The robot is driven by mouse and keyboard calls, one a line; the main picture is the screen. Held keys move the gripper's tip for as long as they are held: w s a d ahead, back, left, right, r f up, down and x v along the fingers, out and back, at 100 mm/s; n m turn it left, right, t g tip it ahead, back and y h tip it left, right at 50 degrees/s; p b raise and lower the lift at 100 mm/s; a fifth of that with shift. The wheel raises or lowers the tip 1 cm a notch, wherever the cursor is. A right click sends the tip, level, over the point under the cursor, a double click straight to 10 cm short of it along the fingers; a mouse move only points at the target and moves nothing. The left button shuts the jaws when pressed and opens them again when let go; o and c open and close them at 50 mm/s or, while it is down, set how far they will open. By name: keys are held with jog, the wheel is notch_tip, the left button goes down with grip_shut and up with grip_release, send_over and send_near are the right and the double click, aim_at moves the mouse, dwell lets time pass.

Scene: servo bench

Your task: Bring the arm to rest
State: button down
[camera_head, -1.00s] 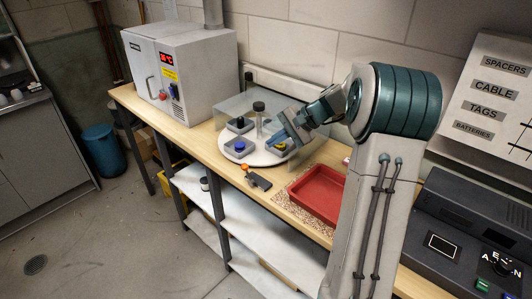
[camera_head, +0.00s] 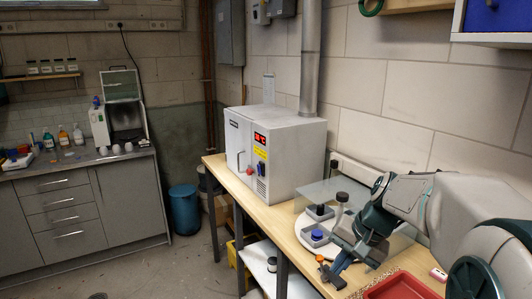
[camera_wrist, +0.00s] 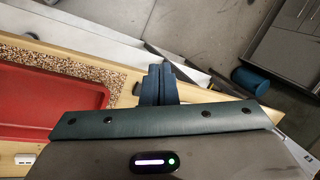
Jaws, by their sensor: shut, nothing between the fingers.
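My gripper (camera_head: 336,272) shows in the head view at the lower right, over the front part of the wooden bench (camera_head: 232,185). Its blue fingers are together and hold nothing. In the wrist view my gripper (camera_wrist: 158,72) points toward the bench's front edge, with its two fingers side by side. My arm is bent and reaches in from the right, in front of the round white turntable (camera_head: 303,236), and hides part of it.
A red tray (camera_head: 400,287) lies right of my gripper; it also shows in the wrist view (camera_wrist: 50,100). A small block with an orange top (camera_head: 320,259) is close to my fingers. A grey oven (camera_head: 285,160) stands behind. A blue bin (camera_head: 185,208) is on the floor.

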jog(key=s+f+n+h, duration=0.1)
jog(key=s+n+h, duration=0.1)
jog(key=s, duration=0.6)
jog(key=s+a+f+n+t+h, duration=0.1)
jog(key=s+f+n+h, duration=0.1)
jog(key=s, duration=0.6)
jog(key=shift+a+n, duration=0.25)
jog(key=shift+n, duration=0.65)
